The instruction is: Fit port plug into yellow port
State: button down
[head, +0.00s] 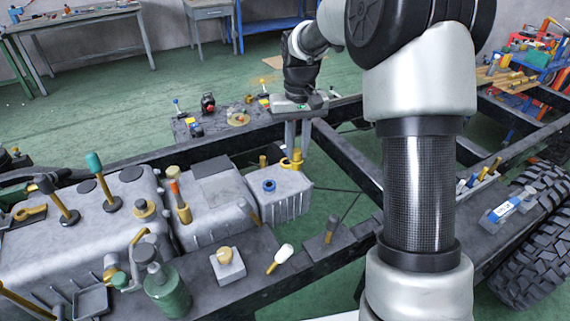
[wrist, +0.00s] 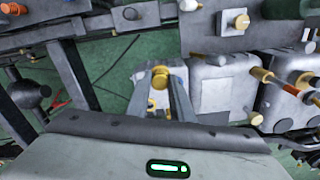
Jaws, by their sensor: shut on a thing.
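My gripper (head: 293,150) points down from the arm at the far side of the chassis, beside the small grey box. Its fingers are shut on a small gold-yellow piece, seemingly the port plug, which shows between the fingertips in the wrist view (wrist: 160,77). A yellow ring-shaped fitting (head: 291,164), perhaps the yellow port, is at the far edge of the grey box (head: 285,194), close below the fingertips. I cannot tell whether plug and fitting touch. A blue ring-shaped port (head: 269,185) is on the box top.
Larger grey housings (head: 205,200) with knobs and upright handles stand left of the box. A dark tray (head: 215,122) with small parts lies beyond the frame rail. A white-tipped tool (head: 282,256) lies on the near rail. A tyre (head: 545,250) is at right.

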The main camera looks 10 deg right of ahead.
jog(key=w+f+p, duration=0.1)
jog(key=w+f, duration=0.1)
jog(key=w, duration=0.7)
jog(key=w+f+p, duration=0.2)
jog(key=w+f, duration=0.1)
jog(key=w, duration=0.5)
jog(key=f, duration=1)
jog(key=shift+w+d+b, duration=0.15)
jog(key=shift+d+b, duration=0.05)
jog(key=shift+b, duration=0.1)
jog(key=shift+f, duration=0.2)
jog(key=c, duration=1.6)
grip_release()
jog(key=shift+o, duration=0.2)
